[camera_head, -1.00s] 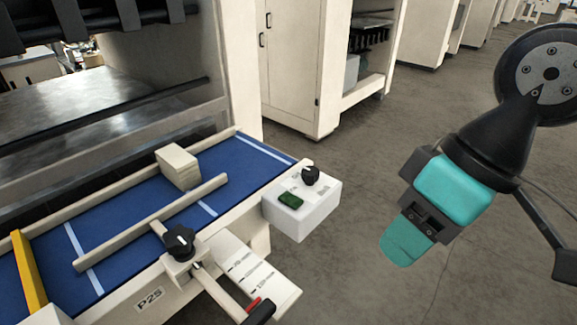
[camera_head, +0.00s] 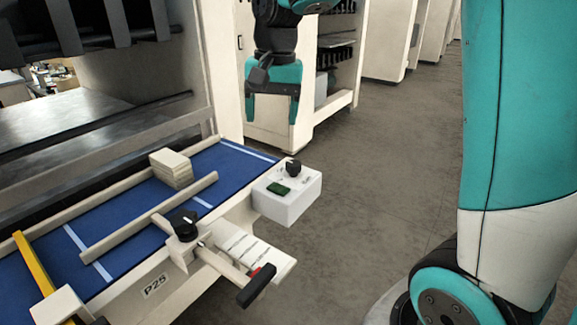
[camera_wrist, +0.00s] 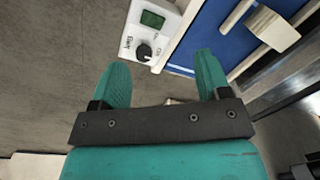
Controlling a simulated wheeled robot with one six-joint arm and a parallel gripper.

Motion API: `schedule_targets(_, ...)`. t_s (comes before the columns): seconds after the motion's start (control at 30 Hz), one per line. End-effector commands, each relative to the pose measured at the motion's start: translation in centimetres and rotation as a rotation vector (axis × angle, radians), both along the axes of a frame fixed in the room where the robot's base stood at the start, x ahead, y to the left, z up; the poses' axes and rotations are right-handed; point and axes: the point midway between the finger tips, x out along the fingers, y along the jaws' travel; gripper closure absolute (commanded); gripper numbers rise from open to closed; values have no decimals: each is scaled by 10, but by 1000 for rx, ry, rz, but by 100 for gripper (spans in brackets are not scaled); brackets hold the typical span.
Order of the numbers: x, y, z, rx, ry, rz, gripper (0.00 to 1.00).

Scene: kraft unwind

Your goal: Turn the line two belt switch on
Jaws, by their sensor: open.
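Which way the knob is turned is hard to tell.
Another black knob (camera_head: 184,224) and a red-black handle (camera_head: 257,286) stand at the front. Grey floor (camera_head: 385,190) is open to the right.

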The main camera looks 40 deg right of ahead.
Motion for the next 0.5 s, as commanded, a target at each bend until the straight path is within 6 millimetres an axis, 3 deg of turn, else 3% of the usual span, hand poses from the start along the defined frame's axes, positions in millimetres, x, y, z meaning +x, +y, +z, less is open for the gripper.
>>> schedule_targets(0.03,20,-25,-2,-15,18,-146,30)
schedule_targets(0.1,39,-54,-1,-32,40,-328,30)
schedule_targets(0.2,54,-81,0,-45,58,-509,30)
schedule_targets(0.37,62,-97,-5,-52,71,-619,30)
schedule_targets(0.5,61,-96,-24,-53,73,-619,30)
